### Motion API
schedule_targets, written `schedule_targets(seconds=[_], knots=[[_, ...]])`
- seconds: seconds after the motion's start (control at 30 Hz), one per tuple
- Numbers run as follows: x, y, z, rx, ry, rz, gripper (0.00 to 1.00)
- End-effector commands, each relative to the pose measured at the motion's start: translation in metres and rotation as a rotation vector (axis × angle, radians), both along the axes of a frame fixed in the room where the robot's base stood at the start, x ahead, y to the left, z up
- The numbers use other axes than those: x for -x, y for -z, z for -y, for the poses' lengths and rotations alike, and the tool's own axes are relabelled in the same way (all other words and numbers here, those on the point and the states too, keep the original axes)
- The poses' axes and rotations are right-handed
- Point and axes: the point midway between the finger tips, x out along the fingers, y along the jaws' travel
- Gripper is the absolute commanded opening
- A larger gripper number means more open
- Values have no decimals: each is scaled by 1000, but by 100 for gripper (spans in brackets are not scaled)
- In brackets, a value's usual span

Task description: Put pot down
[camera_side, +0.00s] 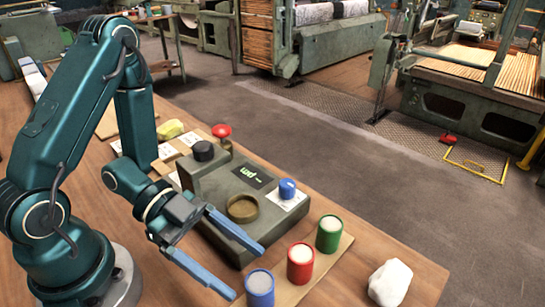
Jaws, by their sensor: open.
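The task's pot is not singled out. Three round pots with pale tops stand upright in a row on a light board (322,266): a blue pot (260,290), a red pot (301,265) and a green pot (329,235). A smaller blue round piece (287,189) sits on a white card on the grey-green device. My gripper (250,272) is open, with its two blue fingers spread and nothing visibly held. Its fingertips are close to the blue pot; I cannot tell whether they touch it.
The grey-green device (210,181) has a display, a black knob (203,150) and a brown dish (242,208). A red button (221,131) and yellow lump (171,130) lie behind. A white lump (390,282) is at right. Bare wood (350,275) separates it from the board.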

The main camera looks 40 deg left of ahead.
Motion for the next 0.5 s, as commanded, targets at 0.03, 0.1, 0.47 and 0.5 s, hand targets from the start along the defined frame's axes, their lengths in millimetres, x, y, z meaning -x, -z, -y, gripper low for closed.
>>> schedule_targets(seconds=[0.03, 0.1, 0.47, 0.5], knots=[[0, -1, -3, -1, -3, 1, 87], [1, -2, -5, -1, -1, 0, 87], [2, -2, -5, -1, 1, -2, 87], [2, -2, -5, -1, 1, -1, 87]])
